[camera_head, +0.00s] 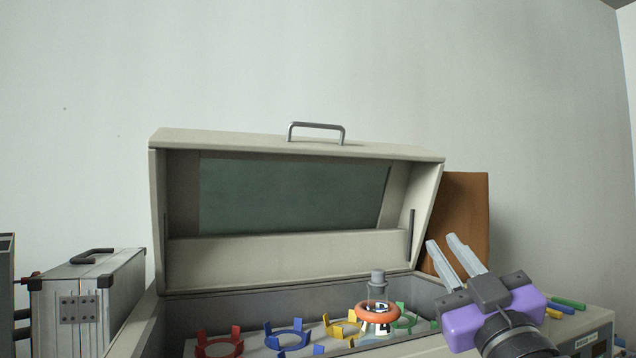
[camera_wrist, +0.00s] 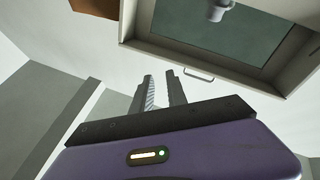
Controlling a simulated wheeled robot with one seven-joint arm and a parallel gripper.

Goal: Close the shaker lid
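The shaker lid (camera_head: 290,250) is raised, hinged up at the back of the shaker (camera_head: 150,318), with a dark window (camera_head: 290,195) and a metal handle (camera_head: 316,127) on its top edge. In the wrist view the lid (camera_wrist: 190,52) and its handle (camera_wrist: 198,74) lie beyond the fingertips. My gripper (camera_head: 447,254) is at the right of the lid, apart from the handle. Its two fingers stand apart with nothing between them; they also show in the wrist view (camera_wrist: 158,92). A flask with an orange ring (camera_head: 377,314) stands inside the shaker.
Coloured clamps, including a red one (camera_head: 219,343) and a blue one (camera_head: 287,337), sit on the shaker's platform. A metal case (camera_head: 85,295) stands at the left. A brown board (camera_head: 468,215) is behind the lid at right. Above the lid is free room.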

